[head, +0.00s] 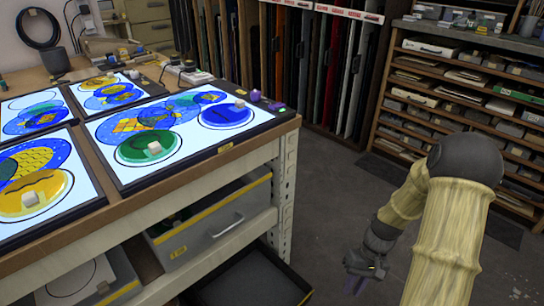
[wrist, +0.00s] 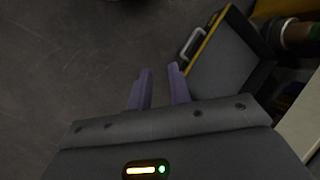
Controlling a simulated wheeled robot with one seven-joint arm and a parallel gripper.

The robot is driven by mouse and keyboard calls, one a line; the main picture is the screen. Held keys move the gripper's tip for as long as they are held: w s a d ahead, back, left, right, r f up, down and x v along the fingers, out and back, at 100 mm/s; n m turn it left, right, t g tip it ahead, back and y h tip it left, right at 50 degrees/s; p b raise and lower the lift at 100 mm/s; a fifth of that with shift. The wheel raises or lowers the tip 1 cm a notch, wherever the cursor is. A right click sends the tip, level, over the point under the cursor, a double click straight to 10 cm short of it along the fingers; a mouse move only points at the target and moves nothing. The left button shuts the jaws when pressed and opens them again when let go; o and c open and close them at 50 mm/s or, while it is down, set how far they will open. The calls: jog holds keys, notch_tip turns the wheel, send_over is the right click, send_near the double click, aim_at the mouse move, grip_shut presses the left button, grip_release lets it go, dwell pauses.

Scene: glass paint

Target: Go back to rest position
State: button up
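My arm (head: 445,225) hangs at the right of the head view, bent downward over the grey floor. My gripper (head: 360,285) points down, low beside the workbench and clear of it. In the wrist view its two purple fingers (wrist: 160,74) stand a little apart with nothing between them. Bare floor shows beyond the fingertips.
The workbench (head: 225,155) at left bears lit panels (head: 190,118) with coloured glass designs. Below are a grey drawer (head: 215,225) and a dark open drawer (head: 255,280) near the floor. Wooden shelves (head: 390,120) stand at right. The floor (head: 325,190) between is free.

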jog(key=s+a+r+t+h, duration=0.2)
jog(key=a+r+t, duration=0.15)
jog(key=r, duration=0.45)
jog(key=s+a+r+t+h, duration=0.1)
jog(key=s+a+r+t, duration=0.25)
jog(key=r, duration=0.55)
notch_tip(320, 180, up, 38)
jog(key=g+p, duration=0.1)
jog(key=p, duration=3.7)
jog(key=shift+w+f+p, duration=0.2)
jog(key=shift+w+p, duration=0.2)
jog(key=shift+w, duration=0.05)
jog(key=shift+w+f, duration=0.1)
